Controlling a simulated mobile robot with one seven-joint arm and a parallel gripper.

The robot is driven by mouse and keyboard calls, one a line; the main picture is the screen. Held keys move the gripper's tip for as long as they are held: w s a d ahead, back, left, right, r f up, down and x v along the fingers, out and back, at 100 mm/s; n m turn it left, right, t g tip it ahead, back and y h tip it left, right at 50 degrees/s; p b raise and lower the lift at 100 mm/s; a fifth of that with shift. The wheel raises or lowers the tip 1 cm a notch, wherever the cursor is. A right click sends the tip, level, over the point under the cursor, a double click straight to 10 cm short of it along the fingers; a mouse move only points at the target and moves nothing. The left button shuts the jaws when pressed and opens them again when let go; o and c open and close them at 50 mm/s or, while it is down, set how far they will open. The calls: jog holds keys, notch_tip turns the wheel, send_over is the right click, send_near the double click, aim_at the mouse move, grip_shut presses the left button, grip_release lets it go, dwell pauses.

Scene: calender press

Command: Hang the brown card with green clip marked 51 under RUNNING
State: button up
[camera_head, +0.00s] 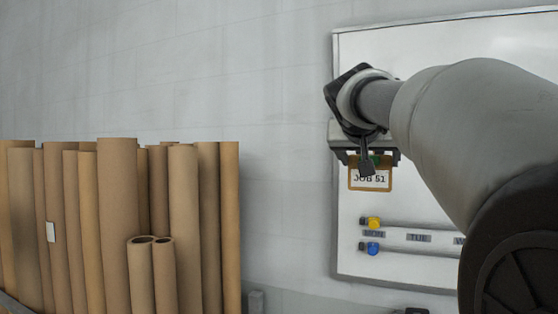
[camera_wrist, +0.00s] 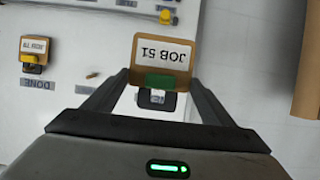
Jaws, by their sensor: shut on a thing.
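The brown card (camera_head: 354,184) marked JOB 51 hangs below my gripper (camera_head: 367,157) in front of the whiteboard (camera_head: 420,55). In the wrist view the brown card (camera_wrist: 137,52) shows upside down, with its green clip (camera_wrist: 160,81) between the fingertips of my gripper (camera_wrist: 160,88). The gripper is shut on the clip. A small dark and pale part (camera_wrist: 157,98) shows just behind the clip; I cannot tell whether it touches the board. No RUNNING label is readable in either view.
Another brown card with a yellow clip (camera_wrist: 29,60) hangs by the DONE label (camera_wrist: 38,83). A yellow magnet (camera_head: 374,223) and a blue magnet (camera_head: 373,248) sit by the weekday strip (camera_head: 400,235). Tall cardboard tubes (camera_head: 118,200) stand at left. Bare wall lies between.

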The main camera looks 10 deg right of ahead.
jog(key=shift+f+b+v, duration=0.15)
jog(key=shift+b+v, duration=0.1)
jog(key=shift+v, duration=0.55)
jog(key=shift+f+b+v, duration=0.15)
jog(key=shift+b+v, duration=0.1)
jog(key=shift+v, duration=0.5)
jog(key=shift+s+a, duration=0.15)
jog(key=shift+s, duration=0.05)
jog(key=s+a, duration=0.1)
jog(key=s+a+b, duration=0.1)
jog(key=s, duration=0.1)
jog(key=s+a+b, duration=0.1)
jog(key=shift+s+a, duration=0.1)
jog(key=shift+s, duration=0.3)
